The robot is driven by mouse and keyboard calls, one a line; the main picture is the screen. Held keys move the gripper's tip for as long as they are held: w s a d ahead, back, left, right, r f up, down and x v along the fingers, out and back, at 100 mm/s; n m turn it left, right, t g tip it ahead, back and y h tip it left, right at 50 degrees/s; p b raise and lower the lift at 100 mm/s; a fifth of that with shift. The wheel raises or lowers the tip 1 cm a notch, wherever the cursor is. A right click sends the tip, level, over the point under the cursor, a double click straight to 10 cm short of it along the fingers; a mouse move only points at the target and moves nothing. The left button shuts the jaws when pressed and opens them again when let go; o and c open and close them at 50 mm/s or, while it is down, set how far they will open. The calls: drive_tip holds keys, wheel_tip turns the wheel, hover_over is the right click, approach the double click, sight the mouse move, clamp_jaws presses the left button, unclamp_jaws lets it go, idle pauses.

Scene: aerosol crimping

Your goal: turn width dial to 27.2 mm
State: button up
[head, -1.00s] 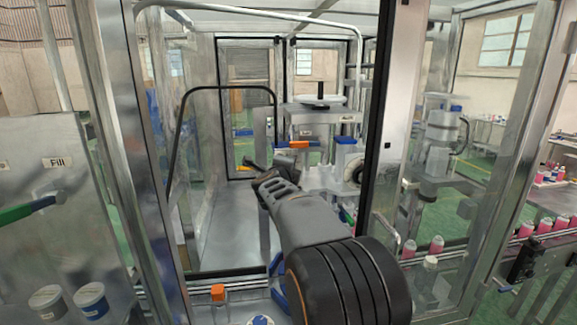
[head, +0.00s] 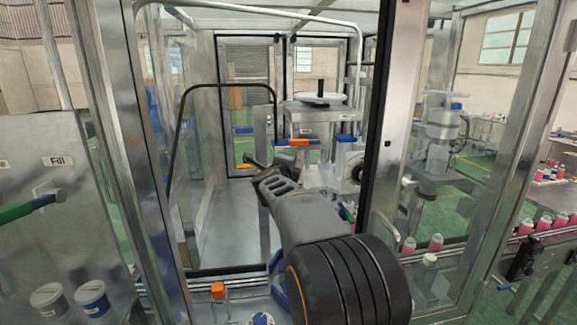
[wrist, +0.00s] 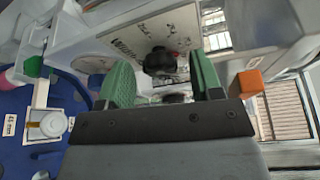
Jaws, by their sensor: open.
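A light plate marked "Width" (wrist: 122,48) fills the upper middle of the wrist view. A dark round knob (wrist: 158,60), which looks like the width dial, stands out from it. My gripper (wrist: 162,80) has two green fingers spread wide, with the knob between them in the picture. I see no contact, and the depth between fingertips and knob is hard to judge. No scale reading is legible. In the head view my gripper (head: 265,165) is at the machine inside the frame, and the dial cannot be made out there.
An orange block (wrist: 247,83) is close right of the fingers. A blue part with a white fitting (wrist: 45,125) is at left. In the head view, metal posts (head: 393,120) and a black curved bar (head: 225,87) frame the arm. Pink bottles (head: 435,243) stand at right.

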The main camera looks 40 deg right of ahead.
drive_tip(key=b+v, duration=0.2)
drive_tip(key=v, duration=1.2)
drive_tip(key=shift+b, duration=0.35)
drive_tip(key=shift+d, duration=0.1)
